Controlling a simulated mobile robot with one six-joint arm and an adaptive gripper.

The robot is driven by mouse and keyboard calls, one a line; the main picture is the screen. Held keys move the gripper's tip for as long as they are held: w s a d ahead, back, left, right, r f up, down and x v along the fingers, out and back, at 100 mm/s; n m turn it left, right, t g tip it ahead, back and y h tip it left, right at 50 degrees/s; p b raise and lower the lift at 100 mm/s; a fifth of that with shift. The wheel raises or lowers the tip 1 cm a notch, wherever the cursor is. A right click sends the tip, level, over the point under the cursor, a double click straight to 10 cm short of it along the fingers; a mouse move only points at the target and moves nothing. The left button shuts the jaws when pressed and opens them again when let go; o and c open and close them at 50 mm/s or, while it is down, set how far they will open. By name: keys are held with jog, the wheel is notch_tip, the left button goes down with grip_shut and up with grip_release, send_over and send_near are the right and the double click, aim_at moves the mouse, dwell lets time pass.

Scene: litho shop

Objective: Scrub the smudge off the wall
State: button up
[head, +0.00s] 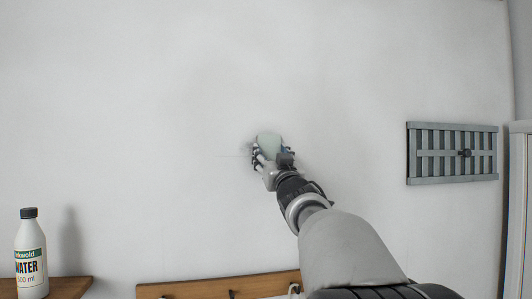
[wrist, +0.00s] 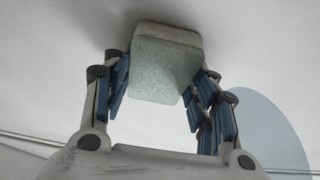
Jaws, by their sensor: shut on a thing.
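My gripper (head: 267,160) is shut on a pale green sponge (head: 269,144) at the white wall (head: 150,120). In the wrist view the sponge (wrist: 163,65) sits between the two blue-padded fingers of my gripper (wrist: 160,85), with its far end at or very close to the wall (wrist: 260,40). I cannot tell for sure whether it touches. A faint grey smudge (head: 245,148) shows on the wall just left of the sponge. The sponge and gripper hide part of that area.
A grey slatted vent (head: 422,167) with a dark knob is on the wall at right. A white water bottle (head: 30,262) stands on a wooden shelf (head: 72,287) at lower left. A wooden rail with hooks (head: 185,290) runs along the bottom. The wall around the gripper is clear.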

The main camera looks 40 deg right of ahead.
jog(key=shift+s+d+p, duration=0.85)
jog(key=shift+d+p, duration=0.2)
jog(key=shift+d, duration=0.8)
jog(key=w+a+b, duration=0.1)
jog(key=a+b, duration=0.1)
jog(key=a, duration=0.1)
jog(key=w+a+b, duration=0.2)
jog(key=a+b, duration=0.1)
jog(key=w+a+b, duration=0.1)
jog(key=a+b, duration=0.2)
jog(key=shift+w+a+f, duration=0.15)
jog(key=shift+w+f, duration=0.1)
jog(key=shift+w+a+r+b, duration=0.1)
jog(key=shift+w+a+b, duration=0.3)
jog(key=shift+a+b, duration=0.5)
jog(key=shift+s, duration=0.1)
jog(key=shift+s+a+b, duration=0.4)
jog(key=shift+s, duration=0.5)
jog(key=shift+s+a+b, duration=0.35)
jog(key=shift+s+a, duration=0.1)
jog(key=shift+s, duration=0.4)
jog(key=shift+s+a+b, duration=0.4)
jog(key=shift+s, duration=0.5)
jog(key=s, duration=0.1)
jog(key=s+a, duration=0.1)
jog(key=shift+s+a, duration=0.15)
jog(key=shift+s, duration=0.2)
